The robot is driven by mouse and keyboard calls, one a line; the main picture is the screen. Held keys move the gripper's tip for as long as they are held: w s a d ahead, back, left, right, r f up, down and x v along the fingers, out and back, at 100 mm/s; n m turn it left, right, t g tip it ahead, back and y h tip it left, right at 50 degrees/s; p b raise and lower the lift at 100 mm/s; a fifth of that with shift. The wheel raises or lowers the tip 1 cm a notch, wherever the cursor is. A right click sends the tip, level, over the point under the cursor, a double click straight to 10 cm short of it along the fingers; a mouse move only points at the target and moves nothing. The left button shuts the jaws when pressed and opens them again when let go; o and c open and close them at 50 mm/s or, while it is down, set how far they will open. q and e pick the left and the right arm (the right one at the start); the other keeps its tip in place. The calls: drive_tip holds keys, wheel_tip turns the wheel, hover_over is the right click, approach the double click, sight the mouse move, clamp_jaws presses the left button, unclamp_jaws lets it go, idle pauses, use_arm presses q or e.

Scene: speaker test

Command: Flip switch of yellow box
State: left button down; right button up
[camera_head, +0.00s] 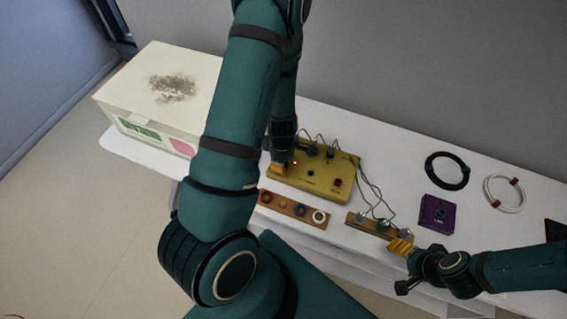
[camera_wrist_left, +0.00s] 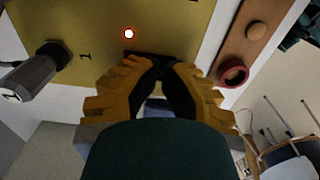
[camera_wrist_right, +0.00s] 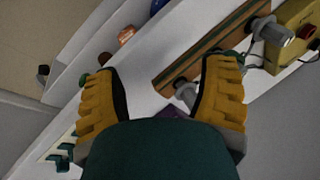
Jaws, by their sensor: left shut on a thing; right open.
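The yellow box (camera_head: 330,182) lies on the white table, with black plugs and cables at its back and a red knob (camera_head: 337,182) on top. My left gripper (camera_head: 279,169) is at the box's left end, partly hidden by my arm. In the left wrist view its fingertips (camera_wrist_left: 162,68) are closed together on the small black switch (camera_wrist_left: 135,56) at the yellow box's (camera_wrist_left: 180,30) edge. The switch is mostly hidden by the fingers. A small light (camera_wrist_left: 129,33) glows beside it. My right gripper (camera_head: 402,247) is open and empty near the table's front edge.
A wooden strip with coloured rings (camera_head: 292,209) lies in front of the box. A strip with metal plugs (camera_head: 369,226) is near my right gripper. A purple box (camera_head: 437,213), black coil (camera_head: 447,171) and white coil (camera_head: 504,193) lie right. A large white box (camera_head: 160,95) stands left.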

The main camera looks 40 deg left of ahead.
use_arm(q)
drive_tip(key=shift+r+p, duration=0.3)
drive_tip(key=shift+p, duration=0.05)
wheel_tip(320, 180, up, 2)
drive_tip(key=shift+p, duration=0.85)
use_arm(e)
wheel_tip(320, 180, up, 2)
drive_tip(key=shift+r, duration=0.1)
use_arm(q)
drive_tip(key=shift+r+p, duration=2)
drive_tip(key=shift+r, duration=0.25)
use_arm(e)
wheel_tip(320, 180, up, 4)
drive_tip(key=shift+d+r, duration=0.1)
drive_tip(key=shift+r, duration=0.15)
use_arm(q)
drive_tip(key=shift+f, duration=0.1)
